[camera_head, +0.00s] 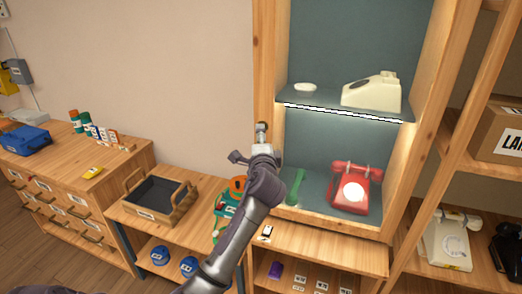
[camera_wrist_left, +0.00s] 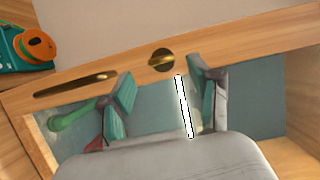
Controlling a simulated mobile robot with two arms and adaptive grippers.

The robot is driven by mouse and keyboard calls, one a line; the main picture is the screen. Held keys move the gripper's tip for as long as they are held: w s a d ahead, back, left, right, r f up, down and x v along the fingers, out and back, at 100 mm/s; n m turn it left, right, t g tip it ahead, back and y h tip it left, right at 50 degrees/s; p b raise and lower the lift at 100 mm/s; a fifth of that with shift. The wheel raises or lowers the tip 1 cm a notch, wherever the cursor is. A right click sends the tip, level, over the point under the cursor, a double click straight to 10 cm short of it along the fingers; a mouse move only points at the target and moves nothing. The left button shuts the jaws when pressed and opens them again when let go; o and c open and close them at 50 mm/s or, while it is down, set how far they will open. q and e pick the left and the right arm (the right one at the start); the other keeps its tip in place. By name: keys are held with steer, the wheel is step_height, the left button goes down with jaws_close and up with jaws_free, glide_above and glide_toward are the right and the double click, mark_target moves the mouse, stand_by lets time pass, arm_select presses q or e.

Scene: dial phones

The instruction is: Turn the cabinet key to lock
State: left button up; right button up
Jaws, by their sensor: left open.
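The cabinet (camera_head: 262,60) has a pale wood frame and a teal interior. In the left wrist view, a round brass lock with the key (camera_wrist_left: 161,60) sits on the wooden frame (camera_wrist_left: 235,48), and a long dark brass-edged slot or pull (camera_wrist_left: 75,86) is beside it. My left gripper (camera_wrist_left: 165,88) is open, its two green-padded fingers on either side of the lock's line, with the lock just beyond the tips. I cannot tell whether they touch the wood. In the head view my left gripper (camera_head: 262,134) is at the cabinet's left upright and hides the lock area. My right gripper is not seen.
Inside the cabinet are a cream phone (camera_head: 372,92), a red dial phone (camera_head: 353,188) and a green handset (camera_head: 294,187). A wooden tray (camera_head: 150,208) and an orange-and-green phone (camera_head: 236,186) stand left of it. A drawer chest (camera_head: 60,185) is farther left.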

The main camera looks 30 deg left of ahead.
arm_select(q)
steer(key=v, duration=0.7)
steer(key=shift+s, duration=0.1)
